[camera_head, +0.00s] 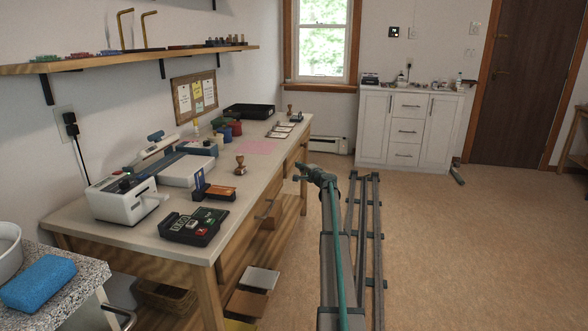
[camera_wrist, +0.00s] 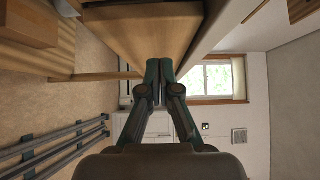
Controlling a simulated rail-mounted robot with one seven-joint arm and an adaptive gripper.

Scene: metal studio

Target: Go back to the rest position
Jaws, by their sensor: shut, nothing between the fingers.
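My gripper (camera_wrist: 158,68) shows in the wrist view with its two dark green fingers together and nothing between them. In the head view, the green end of my arm (camera_head: 318,175) is in free air to the right of the long workbench (camera_head: 240,205). In the wrist view, the wooden front of the workbench (camera_wrist: 150,35) fills the top, close to the fingers; whether they touch it I cannot tell. My gripper holds no object.
A white cabinet (camera_head: 375,128) stands at the back wall. The floor (camera_head: 450,240) to the right is clear. A blue sponge (camera_head: 38,283) lies at front left.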

